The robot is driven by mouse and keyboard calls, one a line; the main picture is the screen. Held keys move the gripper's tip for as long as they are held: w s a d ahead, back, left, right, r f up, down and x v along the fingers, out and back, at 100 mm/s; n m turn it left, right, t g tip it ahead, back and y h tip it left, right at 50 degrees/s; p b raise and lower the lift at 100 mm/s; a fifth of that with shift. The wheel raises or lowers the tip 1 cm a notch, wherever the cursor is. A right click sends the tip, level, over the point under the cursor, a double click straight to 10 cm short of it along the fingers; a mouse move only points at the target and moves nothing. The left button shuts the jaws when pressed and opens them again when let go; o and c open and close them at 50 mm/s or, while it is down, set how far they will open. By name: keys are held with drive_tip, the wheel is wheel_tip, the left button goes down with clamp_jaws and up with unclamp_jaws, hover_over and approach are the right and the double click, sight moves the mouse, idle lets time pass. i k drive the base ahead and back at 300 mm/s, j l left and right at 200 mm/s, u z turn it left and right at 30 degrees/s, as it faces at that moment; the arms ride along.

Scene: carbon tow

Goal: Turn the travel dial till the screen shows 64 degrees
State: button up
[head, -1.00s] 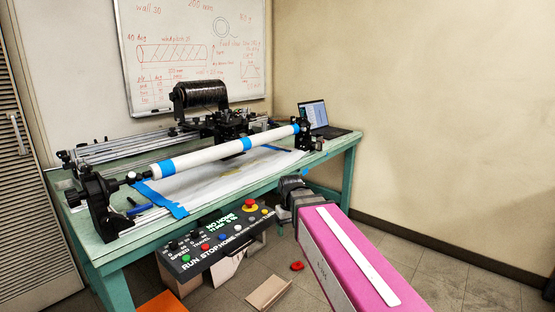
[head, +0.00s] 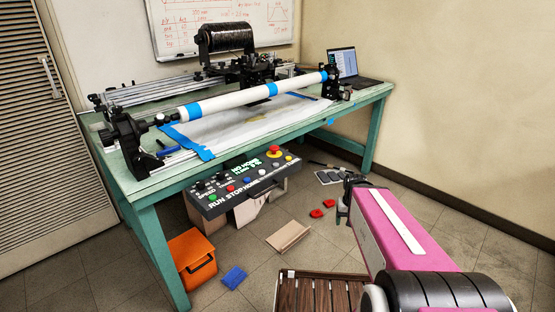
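The black control panel (head: 235,197) hangs below the front edge of the green table in the head view. It carries small knobs, coloured buttons and a red-and-yellow stop button (head: 274,151). The travel dial (head: 222,178) appears to be the right one of the two black knobs at the panel's left. The small screen (head: 243,163) shows green text that looks like "NO HOME" with a second line too small to read. My gripper (head: 343,200) is to the right of the panel, apart from it, at the end of my pink arm. Its fingers are too small and dark to judge.
The green table (head: 150,187) bears a winding machine with a white tube (head: 250,96) and a laptop (head: 351,64). Below are an orange bin (head: 192,258), a blue piece (head: 234,278), a cardboard piece (head: 288,237), red pieces (head: 316,213) and a slatted wooden pallet (head: 318,292).

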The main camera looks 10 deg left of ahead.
sight(220, 175)
drive_tip(key=u, duration=1.5)
